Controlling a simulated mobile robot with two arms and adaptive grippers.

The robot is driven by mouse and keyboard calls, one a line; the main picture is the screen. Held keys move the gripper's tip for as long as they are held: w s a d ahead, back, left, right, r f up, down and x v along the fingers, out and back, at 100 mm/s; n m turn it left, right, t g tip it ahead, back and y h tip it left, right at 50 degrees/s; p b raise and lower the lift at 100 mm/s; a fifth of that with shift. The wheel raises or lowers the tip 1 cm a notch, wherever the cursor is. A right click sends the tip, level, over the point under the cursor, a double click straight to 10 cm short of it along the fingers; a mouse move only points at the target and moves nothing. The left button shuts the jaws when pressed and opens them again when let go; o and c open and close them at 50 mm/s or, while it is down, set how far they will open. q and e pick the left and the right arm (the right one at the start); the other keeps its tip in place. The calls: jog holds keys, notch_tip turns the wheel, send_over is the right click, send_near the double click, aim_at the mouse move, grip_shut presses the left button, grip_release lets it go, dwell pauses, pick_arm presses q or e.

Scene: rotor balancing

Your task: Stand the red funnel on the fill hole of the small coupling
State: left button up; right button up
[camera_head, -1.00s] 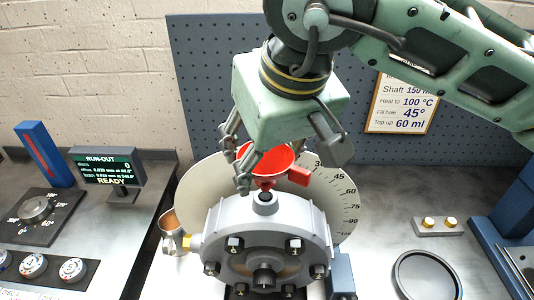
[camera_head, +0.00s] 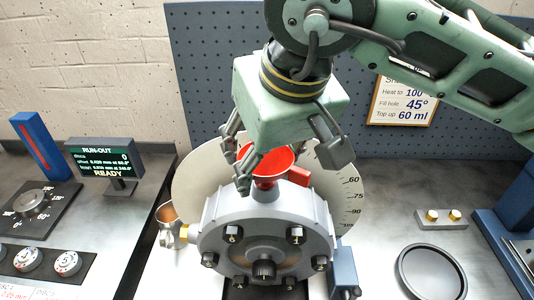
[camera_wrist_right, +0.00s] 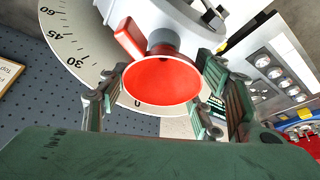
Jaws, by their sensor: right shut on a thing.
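The red funnel (camera_head: 270,160) is upright above the grey small coupling (camera_head: 225,215), its wide mouth up and its tab to the right. Its lower end meets the raised fill boss (camera_head: 266,193) on top of the coupling. The hole is covered, so I cannot tell how deep the spout sits. My right gripper (camera_head: 245,170) comes from above and is shut on the funnel. In the right wrist view the funnel (camera_wrist_right: 160,80) lies between the fingers (camera_wrist_right: 160,98), with the grey boss (camera_wrist_right: 163,38) behind it. My left gripper is not in view.
A pale graduated dial (camera_head: 190,180) stands behind the coupling. A small metal jug (camera_head: 168,232) is to its left and a blue block (camera_head: 343,268) to its right. A run-out display (camera_head: 100,160) stands left. A round dark tray (camera_head: 432,272) lies right.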

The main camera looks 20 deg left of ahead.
jog(key=shift+f, duration=0.1)
jog(key=o, duration=1.1)
jog(key=shift+c, duration=0.5)
notch_tip(320, 180, up, 9)
jog(key=p, duration=0.6)
jog(key=shift+p, duration=0.3)
